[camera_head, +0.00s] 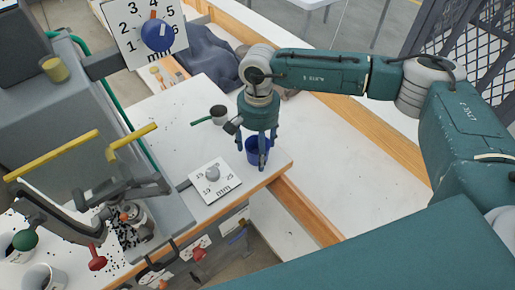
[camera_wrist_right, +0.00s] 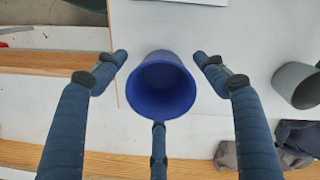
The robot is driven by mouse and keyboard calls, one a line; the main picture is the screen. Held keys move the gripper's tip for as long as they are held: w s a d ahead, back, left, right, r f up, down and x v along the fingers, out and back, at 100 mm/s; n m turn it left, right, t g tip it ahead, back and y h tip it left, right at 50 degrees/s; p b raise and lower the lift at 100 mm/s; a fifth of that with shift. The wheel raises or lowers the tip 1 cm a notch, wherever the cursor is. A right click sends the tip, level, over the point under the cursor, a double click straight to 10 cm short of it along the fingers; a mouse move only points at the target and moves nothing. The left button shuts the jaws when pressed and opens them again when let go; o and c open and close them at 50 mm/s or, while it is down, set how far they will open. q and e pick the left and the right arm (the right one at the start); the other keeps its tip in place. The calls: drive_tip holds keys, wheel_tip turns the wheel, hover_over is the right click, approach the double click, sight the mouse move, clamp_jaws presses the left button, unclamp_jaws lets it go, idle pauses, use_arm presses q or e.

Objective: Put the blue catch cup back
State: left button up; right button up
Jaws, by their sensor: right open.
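The blue catch cup (camera_head: 252,157) stands upright on the white table top, close to its right front corner. In the right wrist view the cup (camera_wrist_right: 160,88) shows its round open mouth, and its inside looks empty. My right gripper (camera_head: 259,145) points down over the cup with its fingers spread. In the wrist view two fingertips of the gripper (camera_wrist_right: 160,75) are left and right of the cup with gaps. The third finger overlaps the cup's near rim; I cannot tell whether it touches. My left gripper is out of view.
A grey cup (camera_head: 218,113) stands just behind my right gripper. A square dial plate marked mm (camera_head: 213,182) lies left of the blue cup. The grey press (camera_head: 130,180) with yellow handles fills the left. The table edge is close on the cup's right.

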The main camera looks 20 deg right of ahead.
wheel_tip(320, 180, up, 12)
drive_tip(key=b, duration=0.3)
drive_tip(key=shift+w+d+f, duration=0.15)
drive_tip(key=shift+w+f, duration=0.05)
drive_tip(key=shift+w, duration=0.15)
